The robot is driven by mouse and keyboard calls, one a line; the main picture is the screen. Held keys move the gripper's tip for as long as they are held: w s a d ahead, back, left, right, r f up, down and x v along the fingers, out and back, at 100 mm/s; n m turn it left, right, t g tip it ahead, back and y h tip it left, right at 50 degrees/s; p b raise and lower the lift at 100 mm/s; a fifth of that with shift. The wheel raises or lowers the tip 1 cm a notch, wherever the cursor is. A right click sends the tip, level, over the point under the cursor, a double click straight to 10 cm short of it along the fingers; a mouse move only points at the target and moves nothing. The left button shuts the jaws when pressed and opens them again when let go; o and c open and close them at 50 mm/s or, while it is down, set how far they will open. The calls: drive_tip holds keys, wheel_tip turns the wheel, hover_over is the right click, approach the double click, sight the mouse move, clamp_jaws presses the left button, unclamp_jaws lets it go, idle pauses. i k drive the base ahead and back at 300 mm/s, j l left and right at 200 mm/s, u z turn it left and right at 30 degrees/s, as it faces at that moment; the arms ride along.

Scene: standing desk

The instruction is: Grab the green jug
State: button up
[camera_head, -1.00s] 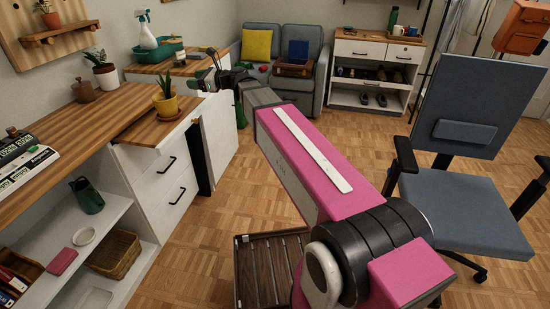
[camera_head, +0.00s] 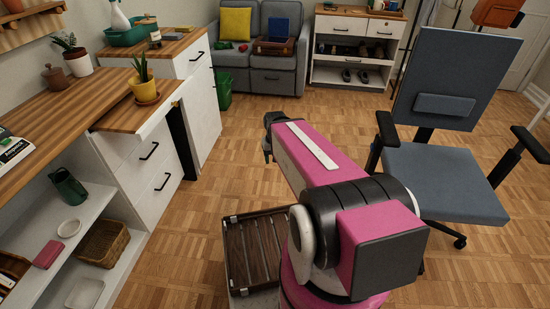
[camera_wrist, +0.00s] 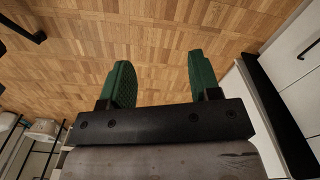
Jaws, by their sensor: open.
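The green jug (camera_head: 69,187) stands upright on the upper shelf of the white open shelving unit, at the left of the head view. In the wrist view my gripper (camera_wrist: 162,82) is open, its two green fingers wide apart with only wood floor between them. The jug does not show in the wrist view.
A small white bowl (camera_head: 69,228), a wicker basket (camera_head: 104,243) and a pink box (camera_head: 47,254) sit on the shelves near the jug. The wooden worktop (camera_head: 60,122) overhangs the shelf. A blue office chair (camera_head: 440,180) stands at the right. The parquet floor between is mostly clear.

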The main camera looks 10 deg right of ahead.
sight(72, 191)
drive_tip(key=u, duration=1.9)
drive_tip(key=i+j+z, duration=0.1)
drive_tip(key=j, duration=0.15)
drive_tip(key=i+j+z, duration=0.15)
drive_tip(key=j, duration=0.15)
drive_tip(key=k+l, duration=0.05)
